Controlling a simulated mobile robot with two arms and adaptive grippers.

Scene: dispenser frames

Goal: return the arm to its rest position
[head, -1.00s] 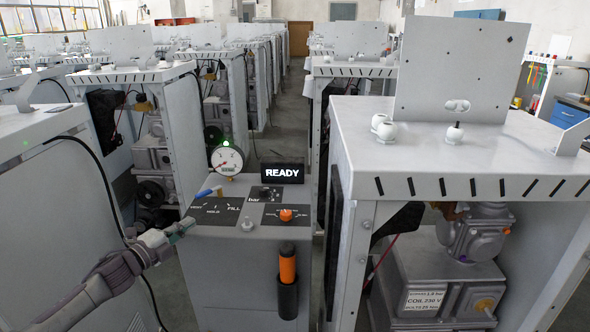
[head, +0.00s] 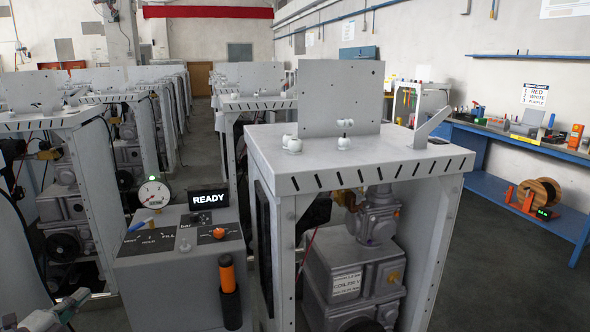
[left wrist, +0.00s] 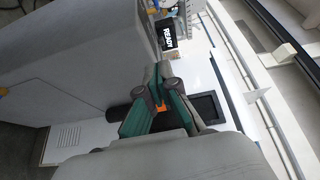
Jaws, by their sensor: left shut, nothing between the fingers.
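My left gripper (head: 76,302) shows at the lower left edge of the head view, apart from the grey control pedestal (head: 165,272). In the left wrist view its green-sided fingers (left wrist: 160,70) are brought together with nothing held. Only a short part of my left arm shows in the head view. The pedestal carries a round gauge (head: 154,194), a lit display (head: 209,198) reading READY, a blue-tipped lever (head: 140,224) and an orange knob (head: 219,233). My right gripper is in neither view.
An orange-handled tool (head: 227,272) stands in a black holder on the pedestal's front. A large grey dispenser frame (head: 290,165) stands to its right, with rows of similar frames behind. A blue workbench (head: 520,146) lines the right wall. Open floor (head: 480,260) lies between.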

